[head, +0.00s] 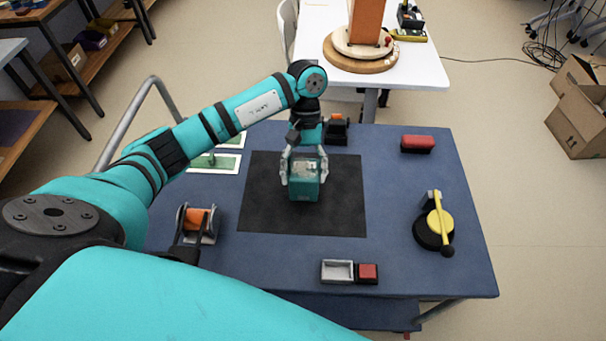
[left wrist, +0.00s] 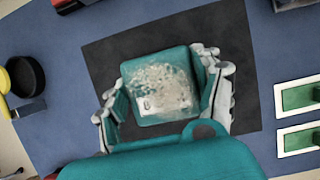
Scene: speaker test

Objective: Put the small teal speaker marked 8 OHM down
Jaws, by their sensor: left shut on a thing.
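The small teal speaker (head: 305,190) is a box-shaped thing over the black mat (head: 262,210) on the blue table. My left gripper (head: 302,174) is shut on it, with one finger on each side. In the left wrist view the speaker (left wrist: 150,65) shows a worn, pale patch and a small white label between the fingers of my left gripper (left wrist: 165,90). The label's text is too small to read. I cannot tell whether the speaker touches the mat (left wrist: 105,58). My right gripper is not in view.
On the blue table (head: 400,270) stand a spool with orange winding (head: 200,222), a yellow-handled black device (head: 435,225), a red block (head: 417,143), a small tray (head: 338,271) and a red-topped box (head: 367,273). Green boards (head: 215,161) lie left of the mat.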

